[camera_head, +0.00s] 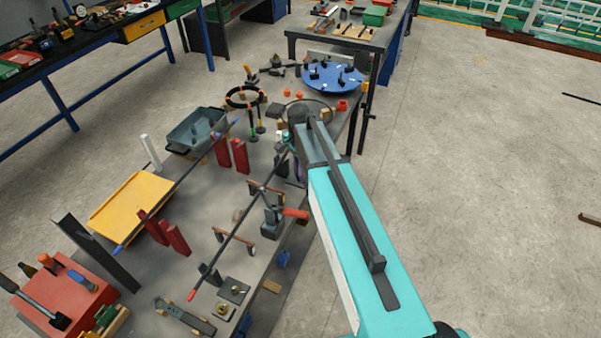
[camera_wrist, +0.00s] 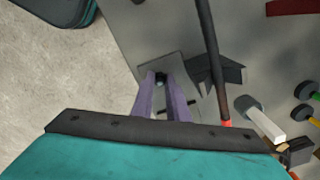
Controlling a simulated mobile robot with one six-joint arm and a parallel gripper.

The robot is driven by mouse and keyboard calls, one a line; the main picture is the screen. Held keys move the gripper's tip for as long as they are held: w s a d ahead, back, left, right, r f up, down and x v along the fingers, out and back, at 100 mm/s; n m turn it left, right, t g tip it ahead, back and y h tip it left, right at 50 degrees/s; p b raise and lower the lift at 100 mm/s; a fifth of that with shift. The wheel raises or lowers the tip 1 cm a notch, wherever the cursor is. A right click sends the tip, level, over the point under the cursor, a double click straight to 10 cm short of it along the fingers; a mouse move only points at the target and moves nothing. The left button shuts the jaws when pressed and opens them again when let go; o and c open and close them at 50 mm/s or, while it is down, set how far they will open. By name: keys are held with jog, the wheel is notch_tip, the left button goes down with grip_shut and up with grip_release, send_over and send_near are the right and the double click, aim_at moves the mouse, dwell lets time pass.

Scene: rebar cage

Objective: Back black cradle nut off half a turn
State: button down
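In the wrist view a small dark nut (camera_wrist: 160,78) stands on a grey plate (camera_wrist: 178,65). My gripper (camera_wrist: 160,85) has its two purple fingers pointing at this plate, with the nut between or just beyond the tips. I cannot tell whether the fingers touch it. A black V-shaped cradle (camera_wrist: 230,73) is just right of the plate, beside a long dark rod (camera_wrist: 208,40) with a red end. In the head view my arm hides this nut and most of my gripper (camera_head: 299,170); only a bit of purple shows.
The head view shows a long bar (camera_head: 238,228) across the crowded bench, red posts (camera_head: 240,156), a yellow tray (camera_head: 131,207), a grey bin (camera_head: 195,130) and a blue round tray (camera_head: 332,77). In the wrist view a white block (camera_wrist: 262,122) lies right of my fingers. Open floor lies right of the bench.

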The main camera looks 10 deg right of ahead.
jog(key=shift+n, duration=0.4)
